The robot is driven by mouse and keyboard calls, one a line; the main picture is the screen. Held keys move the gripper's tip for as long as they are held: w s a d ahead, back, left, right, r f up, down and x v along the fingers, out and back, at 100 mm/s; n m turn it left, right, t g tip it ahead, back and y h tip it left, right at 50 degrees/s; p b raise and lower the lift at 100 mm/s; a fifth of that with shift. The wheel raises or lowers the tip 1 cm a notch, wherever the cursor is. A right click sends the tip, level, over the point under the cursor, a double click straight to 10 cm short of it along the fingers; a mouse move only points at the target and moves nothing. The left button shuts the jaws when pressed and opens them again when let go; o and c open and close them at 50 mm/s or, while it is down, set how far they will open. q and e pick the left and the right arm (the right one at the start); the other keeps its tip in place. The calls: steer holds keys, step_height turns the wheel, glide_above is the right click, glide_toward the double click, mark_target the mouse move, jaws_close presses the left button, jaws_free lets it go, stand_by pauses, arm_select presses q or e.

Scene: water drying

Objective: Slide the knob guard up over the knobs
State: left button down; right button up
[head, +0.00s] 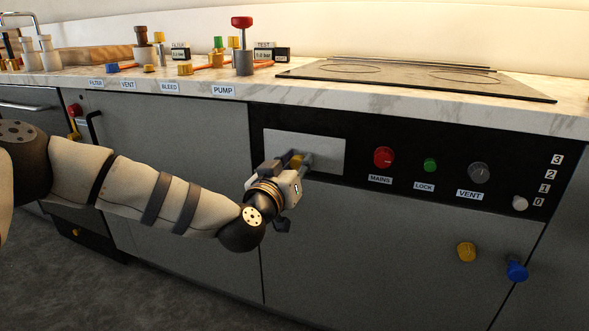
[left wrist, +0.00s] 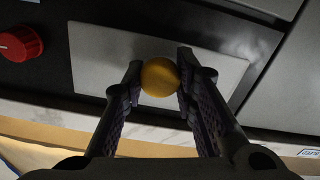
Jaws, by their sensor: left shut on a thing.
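A flat pale grey plate (head: 325,147) sits on the black control panel, left of the knobs; it looks like the knob guard. It also fills the middle of the left wrist view (left wrist: 95,48). A yellow ball knob (left wrist: 160,77) is in front of the plate. My left gripper (head: 300,160) is at the plate, its two fingers (left wrist: 159,82) shut on the ball from both sides. Right of the plate are the red MAINS knob (head: 384,157), the green LOCK knob (head: 430,165) and the grey VENT knob (head: 479,172), all uncovered. My right gripper is out of view.
A white knob (head: 520,203) stands by the 0 of a 0-to-3 scale. Yellow (head: 466,252) and blue (head: 517,270) knobs are on the lower front. The marble counter (head: 230,87) overhangs the panel, carrying a hob (head: 410,78) and valves.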

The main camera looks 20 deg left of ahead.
arm_select(q)
steer(key=shift+r, duration=0.55)
steer(key=shift+f, duration=0.1)
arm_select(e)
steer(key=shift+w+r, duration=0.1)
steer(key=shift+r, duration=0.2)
arm_select(q)
steer(key=c, duration=1.2)
jaws_free()
steer(key=shift+c, duration=0.2)
steer(key=shift+s+f, duration=0.1)
steer(key=shift+s, duration=0.1)
steer(key=s, duration=1.1)
steer(key=shift+s+a, duration=0.2)
steer(key=shift+s, duration=0.1)
